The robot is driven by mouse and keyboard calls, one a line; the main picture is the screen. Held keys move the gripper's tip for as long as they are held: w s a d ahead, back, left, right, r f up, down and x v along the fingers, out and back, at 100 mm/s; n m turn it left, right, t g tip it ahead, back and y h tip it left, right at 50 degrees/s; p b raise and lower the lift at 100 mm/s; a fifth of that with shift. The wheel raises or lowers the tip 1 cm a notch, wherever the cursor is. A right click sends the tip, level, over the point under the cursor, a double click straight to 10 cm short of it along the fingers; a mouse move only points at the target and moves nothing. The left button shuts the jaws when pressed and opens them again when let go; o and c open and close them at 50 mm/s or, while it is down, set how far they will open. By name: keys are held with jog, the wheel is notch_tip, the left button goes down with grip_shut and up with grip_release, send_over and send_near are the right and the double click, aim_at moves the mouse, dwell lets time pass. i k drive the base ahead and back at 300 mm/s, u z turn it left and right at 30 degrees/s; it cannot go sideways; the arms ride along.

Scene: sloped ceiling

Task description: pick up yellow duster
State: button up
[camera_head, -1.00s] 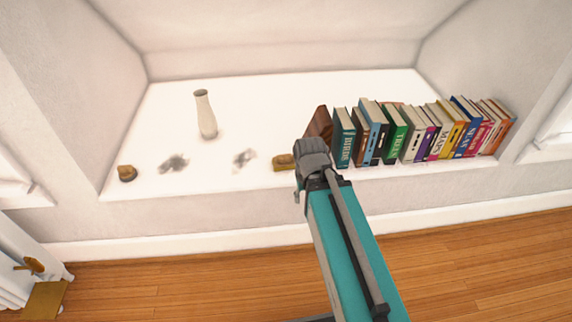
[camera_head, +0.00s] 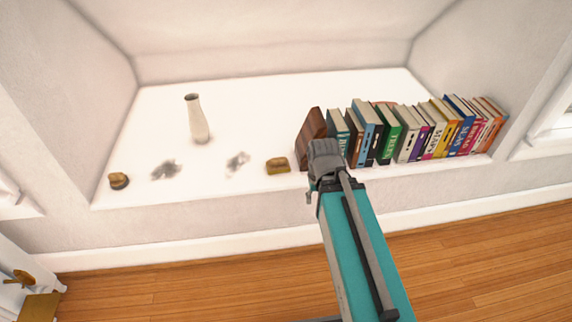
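A small yellow-brown block, which looks like the yellow duster (camera_head: 278,166), lies on the white ledge near its front edge, left of the books. A second small brownish object (camera_head: 118,181) sits at the ledge's left end; I cannot tell exactly what it is. My teal arm reaches up from the lower right. Its grey end (camera_head: 324,160) is in front of the books, to the right of the yellow block and apart from it in the picture. The gripper's fingers are not clearly visible.
A row of books (camera_head: 415,132) fills the ledge's right side, with a brown wooden piece (camera_head: 311,130) at its left end. A white vase (camera_head: 197,120) stands behind two grey smudges (camera_head: 166,169).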

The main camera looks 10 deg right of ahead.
aim_at(275, 166)
jog(key=z, duration=0.35)
jog(key=k, duration=1.25)
jog(key=u, duration=0.4)
jog(key=i, duration=1)
